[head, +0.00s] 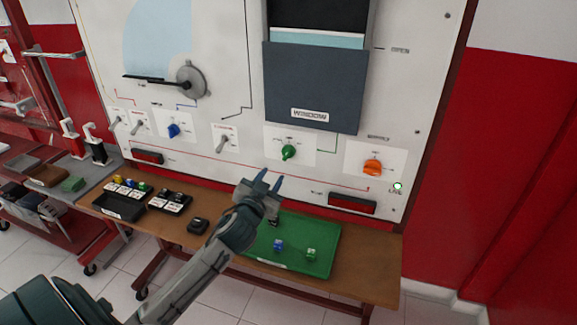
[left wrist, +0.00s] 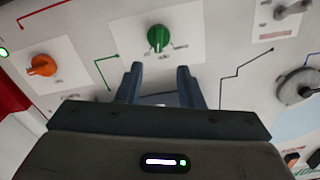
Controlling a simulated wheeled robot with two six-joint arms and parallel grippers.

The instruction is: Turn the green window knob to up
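The green window knob (head: 288,152) sits on a white plate on the upright panel, below the dark window unit (head: 315,88). It also shows in the left wrist view (left wrist: 158,38), just beyond the fingertips. My left gripper (head: 268,178) is below and slightly left of the knob in the head view. Its two blue fingers (left wrist: 159,72) are apart with nothing between them, and they do not touch the knob. The knob's pointer direction is too small to tell surely. My right gripper is not in view.
An orange knob (head: 372,167) is right of the green one, near a lit green lamp (head: 397,186). A toggle switch (head: 223,143) and a blue knob (head: 173,130) are to the left. A green tray (head: 325,262) with small blocks lies on the wooden table (head: 375,285) below.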

